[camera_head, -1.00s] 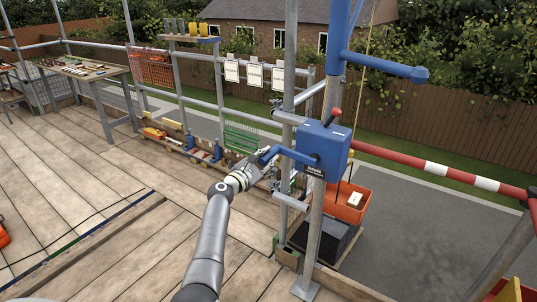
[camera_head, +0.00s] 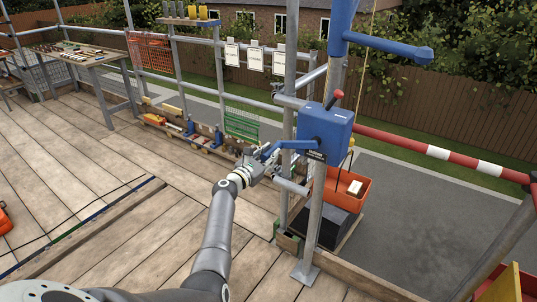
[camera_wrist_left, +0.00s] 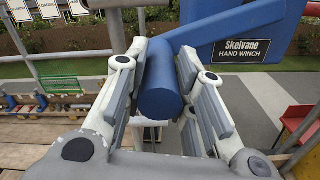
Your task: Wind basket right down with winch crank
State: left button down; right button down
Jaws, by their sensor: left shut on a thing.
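The blue hand winch (camera_head: 326,129) is mounted on a scaffold pole, with a red-knobbed lever on top. Its blue crank arm (camera_head: 292,144) reaches left from the winch body. My left gripper (camera_head: 262,160) is shut on the crank handle (camera_wrist_left: 160,90), which sits between both fingers in the left wrist view. The winch label (camera_wrist_left: 248,48) shows behind it. The orange basket (camera_head: 345,195) hangs on a rope beyond the pole, above a dark box (camera_head: 330,222), with a pale block inside. Whether it touches the box cannot be told. My right gripper is out of view.
Scaffold poles (camera_head: 315,225) stand close to the crank. A red and white rail (camera_head: 440,154) runs right of the winch. A workbench (camera_head: 80,58) stands far left on the plank deck (camera_head: 110,180), which is mostly clear.

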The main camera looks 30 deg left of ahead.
pick_arm(q)
jog(key=shift+s+f, duration=0.1)
jog(key=shift+f, duration=0.4)
jog(key=c, duration=1.2)
grip_release()
jog(key=shift+o, duration=0.2)
jog(key=s, duration=1.1)
jog(key=shift+s+a+r, duration=0.15)
jog(key=shift+s+r, duration=0.25)
jog(key=shift+r, duration=0.05)
